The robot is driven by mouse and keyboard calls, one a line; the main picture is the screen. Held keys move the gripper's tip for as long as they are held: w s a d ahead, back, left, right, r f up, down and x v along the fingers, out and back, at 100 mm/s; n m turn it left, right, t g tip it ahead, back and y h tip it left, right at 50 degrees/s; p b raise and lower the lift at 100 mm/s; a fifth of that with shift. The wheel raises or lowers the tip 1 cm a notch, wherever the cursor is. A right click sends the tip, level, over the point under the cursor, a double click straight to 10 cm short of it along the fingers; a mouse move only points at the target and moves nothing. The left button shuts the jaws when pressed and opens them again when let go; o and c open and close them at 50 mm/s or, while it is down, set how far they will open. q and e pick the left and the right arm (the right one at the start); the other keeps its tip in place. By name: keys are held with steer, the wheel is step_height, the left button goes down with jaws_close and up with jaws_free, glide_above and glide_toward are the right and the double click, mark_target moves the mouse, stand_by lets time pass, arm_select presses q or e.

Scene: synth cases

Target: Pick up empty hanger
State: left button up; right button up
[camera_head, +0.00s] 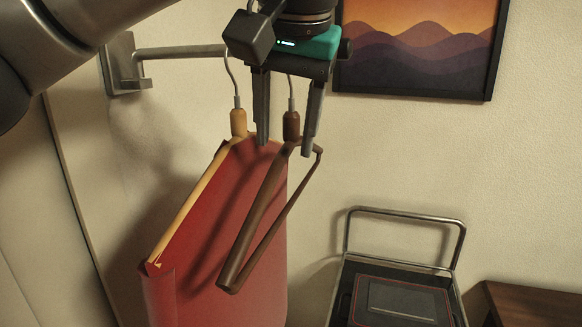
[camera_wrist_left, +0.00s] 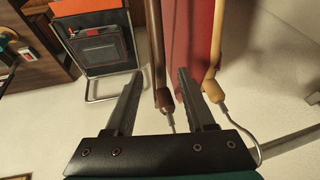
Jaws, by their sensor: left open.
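The empty hanger is dark brown (camera_head: 252,225) and hangs bare, with its neck (camera_head: 291,124) between the fingers of my left gripper (camera_head: 285,148). The left gripper is open and points down from above. In the left wrist view the brown hanger (camera_wrist_left: 161,95) also lies between the two open fingers (camera_wrist_left: 158,75), with gaps visible at both sides. A light wooden hanger (camera_head: 196,200) carries a red garment (camera_head: 262,290) just to the left. In the left wrist view this light hanger (camera_wrist_left: 214,88) is outside the right finger. The right gripper is not in view.
A metal wall rod (camera_head: 180,52) runs behind the gripper from a bracket (camera_head: 122,78); the gripper hides part of it. A framed picture (camera_head: 420,50) hangs at upper right. A metal-framed cart (camera_head: 452,235) stands below, beside a wooden table (camera_head: 530,300).

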mark_target(281, 177)
arm_select(q)
steer(key=x, duration=0.8)
steer(key=shift+s+a+f, duration=0.1)
jaws_close()
stand_by(0.5)
